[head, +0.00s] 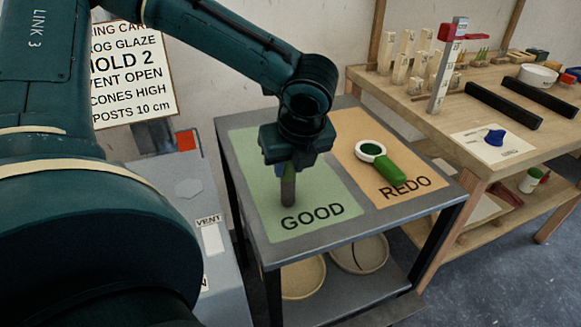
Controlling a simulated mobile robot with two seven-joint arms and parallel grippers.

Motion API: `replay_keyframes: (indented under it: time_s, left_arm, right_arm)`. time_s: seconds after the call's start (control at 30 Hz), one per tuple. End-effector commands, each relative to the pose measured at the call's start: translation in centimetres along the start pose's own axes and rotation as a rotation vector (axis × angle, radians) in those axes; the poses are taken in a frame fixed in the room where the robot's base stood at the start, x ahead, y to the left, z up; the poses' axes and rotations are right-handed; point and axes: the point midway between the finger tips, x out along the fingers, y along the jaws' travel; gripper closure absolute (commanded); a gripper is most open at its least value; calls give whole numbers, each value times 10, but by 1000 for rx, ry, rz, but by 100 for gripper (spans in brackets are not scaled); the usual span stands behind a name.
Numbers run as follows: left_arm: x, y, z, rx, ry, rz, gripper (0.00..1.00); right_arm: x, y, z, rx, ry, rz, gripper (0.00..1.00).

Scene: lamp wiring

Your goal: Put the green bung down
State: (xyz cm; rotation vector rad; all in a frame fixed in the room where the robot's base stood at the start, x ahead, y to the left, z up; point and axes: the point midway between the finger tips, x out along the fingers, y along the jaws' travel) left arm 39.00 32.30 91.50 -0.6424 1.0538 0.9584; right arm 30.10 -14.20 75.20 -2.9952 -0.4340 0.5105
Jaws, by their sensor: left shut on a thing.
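My left gripper (288,195) points straight down over the green GOOD mat (265,165) on the grey cart. Its fingers are shut, low over the mat. My right gripper is not in view.
A wooden bench (440,130) at right holds wooden posts, black bars and a blue piece (495,137) on paper. Bowls stand on the cart's lower shelf. A grey box labelled VENT (190,190) is at left.

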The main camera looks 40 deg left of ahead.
Motion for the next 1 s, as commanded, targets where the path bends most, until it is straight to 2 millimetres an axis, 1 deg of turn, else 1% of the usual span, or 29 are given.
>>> replay_keyframes:
  time_s: [0.03,0.1,0.3,0.33,0.6,0.87,0.97,1.0]
  left_arm:
    - [3,0,-1,0,0,-1,100]
    - [2,0,-1,-1,-1,-2,100]
    - [3,0,-1,0,-1,-1,100]
    - [4,0,-1,0,-1,-1,74]
    - [3,0,-1,0,-1,-1,53]
    - [1,0,0,-1,-1,-2,53]
    - [-9,-1,0,0,-2,-5,53]
    - [-15,-1,1,0,-2,-6,53]
  right_arm:
    - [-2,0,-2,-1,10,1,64]
    - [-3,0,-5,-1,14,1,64]
    - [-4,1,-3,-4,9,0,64]
    - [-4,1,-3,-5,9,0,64]
    - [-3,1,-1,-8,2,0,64]
    - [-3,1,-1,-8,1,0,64]
    - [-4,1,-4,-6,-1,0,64]
    - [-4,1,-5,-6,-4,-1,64]
